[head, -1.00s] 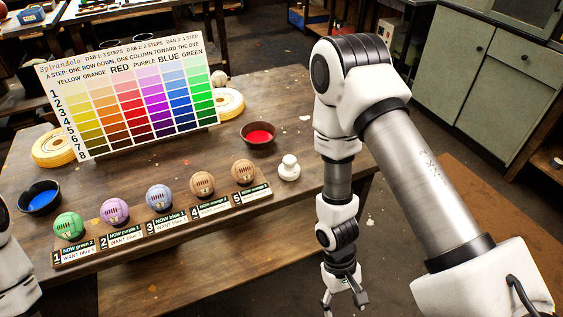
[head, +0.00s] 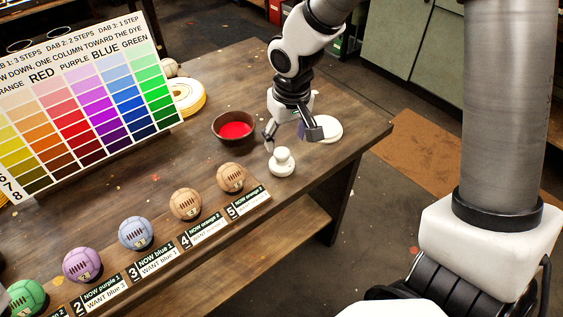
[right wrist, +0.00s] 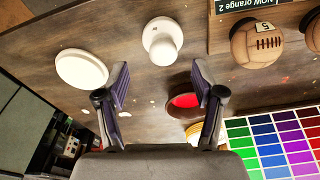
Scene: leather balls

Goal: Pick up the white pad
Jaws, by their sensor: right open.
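The white pad (head: 281,163), a round base with a knob on top, stands upright on the wooden table to the right of the ball row. It also shows in the right wrist view (right wrist: 161,44), beyond the fingertips. My right gripper (head: 291,138) is open and empty, just behind the pad in the head view and apart from it. Its two spread fingers show in the right wrist view (right wrist: 160,68), with bare table between them. My left gripper is not in view.
A bowl of red dye (head: 235,128) stands left of my right gripper. A flat white disc (head: 327,130) lies to its right. Numbered balls, such as the orange one (head: 231,178), sit on a labelled rack. A colour chart (head: 95,100) stands behind. The table's right edge is close.

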